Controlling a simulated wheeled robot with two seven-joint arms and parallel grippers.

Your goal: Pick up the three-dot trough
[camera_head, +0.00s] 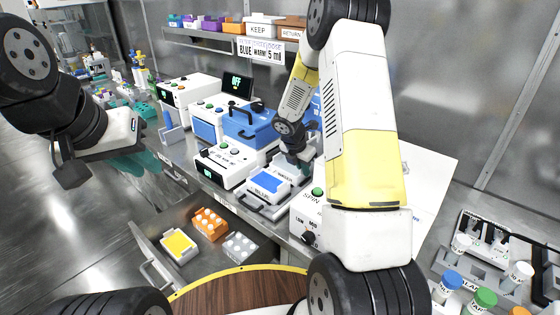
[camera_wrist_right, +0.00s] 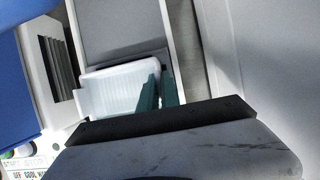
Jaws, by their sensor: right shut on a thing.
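A white, ribbed, translucent trough (camera_wrist_right: 115,92) shows in the right wrist view. The teal fingers of my right gripper (camera_wrist_right: 158,92) are closed together on its right-hand edge. I cannot make out any dots on it. In the head view my right gripper (camera_head: 302,164) reaches down among the bench devices, and its fingers and the trough are mostly hidden there. My left gripper (camera_head: 143,162) is at the left, away from the trough, in front of the bench edge. Its teal fingers show, but their opening is unclear.
A blue-topped device (camera_head: 268,182) stands beside my right gripper. A white device with a green display (camera_head: 226,163) and a blue case (camera_head: 248,128) are close by. An open drawer (camera_head: 158,252) below holds a yellow-topped box (camera_head: 179,245) and an orange rack (camera_head: 210,223). Capped bottles (camera_head: 447,286) stand at lower right.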

